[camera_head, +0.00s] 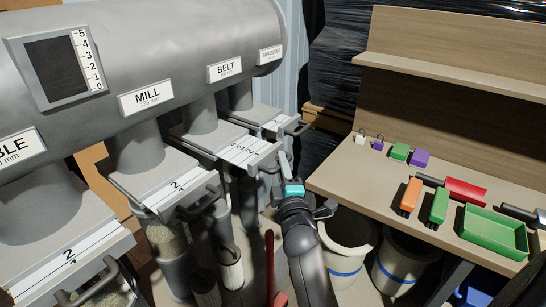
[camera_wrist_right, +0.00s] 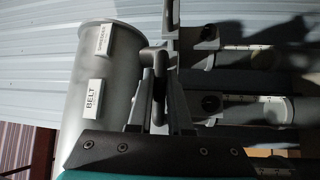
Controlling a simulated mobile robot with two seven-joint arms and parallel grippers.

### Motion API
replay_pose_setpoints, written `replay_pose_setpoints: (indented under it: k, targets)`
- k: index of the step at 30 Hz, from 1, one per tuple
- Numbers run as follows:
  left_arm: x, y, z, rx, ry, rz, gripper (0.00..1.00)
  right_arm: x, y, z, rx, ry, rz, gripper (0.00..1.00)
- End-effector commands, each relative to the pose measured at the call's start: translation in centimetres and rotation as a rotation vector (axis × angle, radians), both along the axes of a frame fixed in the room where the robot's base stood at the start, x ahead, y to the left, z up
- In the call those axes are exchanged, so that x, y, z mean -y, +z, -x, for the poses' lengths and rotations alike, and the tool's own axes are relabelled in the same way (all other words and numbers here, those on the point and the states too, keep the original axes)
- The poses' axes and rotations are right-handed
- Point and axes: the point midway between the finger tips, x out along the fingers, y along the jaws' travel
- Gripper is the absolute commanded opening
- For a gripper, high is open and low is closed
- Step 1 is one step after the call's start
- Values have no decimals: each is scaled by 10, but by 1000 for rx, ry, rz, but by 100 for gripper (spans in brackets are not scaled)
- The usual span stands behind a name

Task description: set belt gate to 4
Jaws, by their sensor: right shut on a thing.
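The belt gate (camera_head: 243,148) is a pale slide plate with a number scale, under the pipe labelled BELT (camera_head: 224,70). Several marks show on its scale, but I cannot read the setting for certain. My right gripper (camera_head: 283,172) is at the front end of this gate, shut on its handle, which it mostly hides. In the right wrist view a grey bar handle (camera_wrist_right: 157,88) stands at the dark finger, with the BELT label (camera_wrist_right: 92,93) behind it. My left gripper is not in view.
The mill gate (camera_head: 175,187) and shredder gate (camera_head: 270,118), with their own handles, flank the belt gate. A workbench (camera_head: 340,175) on the right holds small coloured blocks, brushes, a red scoop and a green tray (camera_head: 492,232). White buckets (camera_head: 348,240) stand below it.

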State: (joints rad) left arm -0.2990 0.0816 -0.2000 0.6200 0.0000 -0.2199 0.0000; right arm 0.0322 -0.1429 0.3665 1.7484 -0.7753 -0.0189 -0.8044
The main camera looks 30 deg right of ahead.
Motion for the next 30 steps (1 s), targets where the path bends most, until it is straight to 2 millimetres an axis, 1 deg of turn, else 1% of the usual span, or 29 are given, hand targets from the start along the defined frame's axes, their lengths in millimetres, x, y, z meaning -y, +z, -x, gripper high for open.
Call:
replay_pose_setpoints:
  k: [1,5,14,15,22,30]
  targets:
    - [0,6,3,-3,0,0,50,5,1,8,-6,-7,0,0]
    - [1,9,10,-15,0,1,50,9,1,19,-3,-6,-1,0]
    - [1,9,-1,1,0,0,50,11,0,21,-2,-7,0,0]
    - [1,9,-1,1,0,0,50,11,0,21,-2,-7,0,20]
    - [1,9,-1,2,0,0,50,10,0,20,-2,-5,0,46]
    - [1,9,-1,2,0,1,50,9,0,19,-1,-3,-1,47]
